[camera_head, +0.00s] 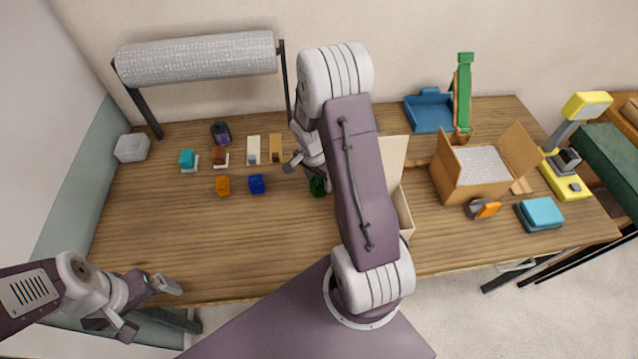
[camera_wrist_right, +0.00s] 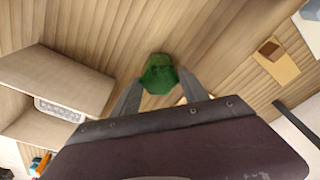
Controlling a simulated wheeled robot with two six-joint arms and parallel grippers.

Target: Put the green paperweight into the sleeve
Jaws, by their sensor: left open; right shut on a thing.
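The green paperweight (camera_wrist_right: 159,75) is a small faceted dark-green block between the fingertips of my right gripper (camera_wrist_right: 158,86). In the head view the paperweight (camera_head: 317,187) shows beside my right arm, which hides part of that area. My right gripper is shut on it, over the wooden table; whether it touches the wood I cannot tell. A flat tan holder with a brown part (camera_head: 276,149) and a white one (camera_head: 253,149) lie at the back; I cannot tell which is the sleeve. My left gripper (camera_head: 150,308) is open and empty near the front left edge.
Orange (camera_head: 223,186) and blue (camera_head: 256,184) blocks lie left of the paperweight. A dark jar (camera_head: 221,132) and a wrap roll (camera_head: 195,58) stand behind. An open carton (camera_head: 402,212) is right of my right arm; a padded box (camera_head: 465,185) is beyond. The front left table is clear.

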